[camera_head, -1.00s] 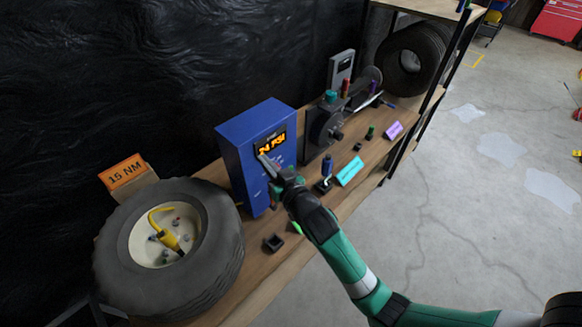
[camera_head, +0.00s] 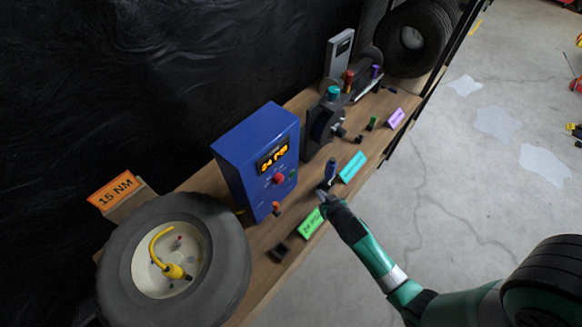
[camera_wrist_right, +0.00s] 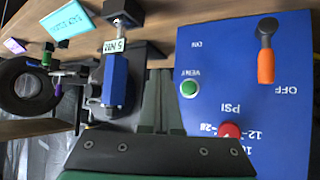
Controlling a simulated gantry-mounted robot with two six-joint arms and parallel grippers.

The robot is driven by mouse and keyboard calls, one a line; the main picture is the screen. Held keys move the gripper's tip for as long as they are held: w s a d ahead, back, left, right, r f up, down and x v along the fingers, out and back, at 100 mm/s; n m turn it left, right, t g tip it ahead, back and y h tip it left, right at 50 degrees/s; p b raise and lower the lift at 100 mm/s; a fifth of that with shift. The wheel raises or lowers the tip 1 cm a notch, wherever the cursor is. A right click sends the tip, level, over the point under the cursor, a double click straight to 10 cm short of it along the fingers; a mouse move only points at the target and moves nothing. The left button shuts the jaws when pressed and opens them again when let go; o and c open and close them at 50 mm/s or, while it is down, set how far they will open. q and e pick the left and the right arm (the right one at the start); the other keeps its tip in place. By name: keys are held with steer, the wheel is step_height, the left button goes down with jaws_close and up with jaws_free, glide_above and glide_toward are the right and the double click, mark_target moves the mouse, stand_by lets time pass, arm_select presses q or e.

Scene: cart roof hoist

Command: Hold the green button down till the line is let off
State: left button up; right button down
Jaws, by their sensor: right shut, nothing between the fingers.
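The green button (camera_head: 293,174), marked VENT, is on the front of the blue box (camera_head: 232,160); it also shows in the right wrist view (camera_wrist_right: 190,88). A red button (camera_head: 279,178) is beside it. The box's orange digits (camera_head: 273,159) show a PSI reading. The yellow line (camera_head: 160,243) has its end piece (camera_head: 173,271) at the wheel (camera_head: 222,262). My right gripper (camera_head: 323,195) is shut and empty, in front of the box and apart from the green button. In the wrist view its fingertips (camera_wrist_right: 161,75) are left of the button. My left gripper is out of view.
A blue-handled tool (camera_wrist_right: 116,80) stands close to the right gripper. An orange-tipped lever (camera_wrist_right: 265,62) projects from the box. A green sign (camera_head: 311,223) and a dark block (camera_head: 278,252) are on the bench's front part. A dark machine (camera_head: 322,130) stands behind.

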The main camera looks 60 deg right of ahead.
mark_target(293, 174)
steer(key=shift+a, duration=0.15)
steer(key=w+d+b, duration=0.1)
steer(key=w+b, duration=0.3)
steer(key=w, duration=0.4)
steer(key=shift+w+d, duration=0.3)
steer(key=shift+d, duration=0.05)
steer(key=shift+w, duration=0.1)
stand_by(1.7)
steer(key=shift+w+b, duration=0.35)
steer(key=shift+b, duration=0.05)
